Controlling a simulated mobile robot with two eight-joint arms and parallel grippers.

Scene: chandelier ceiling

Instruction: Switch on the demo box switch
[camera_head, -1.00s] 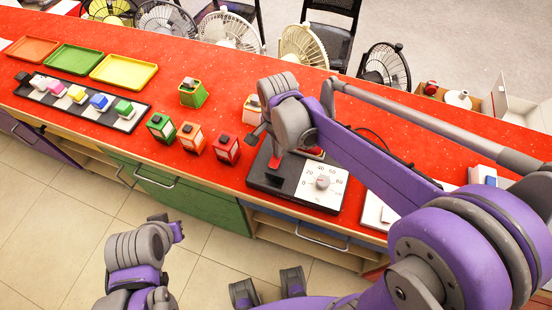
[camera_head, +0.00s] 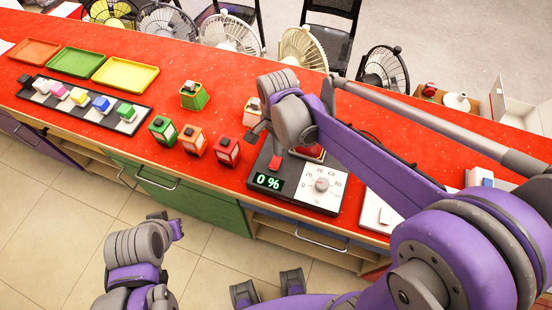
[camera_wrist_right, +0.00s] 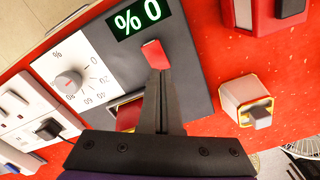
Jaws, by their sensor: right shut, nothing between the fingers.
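The demo box (camera_head: 325,201) is a black panel on the red counter, with a white dial plate and a lit green display (camera_head: 268,181) reading "0 %". The display also shows in the right wrist view (camera_wrist_right: 142,17). A red part in a light frame (camera_wrist_right: 128,113) shows partly behind the fingers. Whether the tip touches the box, I cannot tell.
Green, orange and red small boxes (camera_head: 226,150) stand left of the demo box. Trays (camera_head: 124,72) and a checkered strip lie further left. Fans stand behind the counter.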

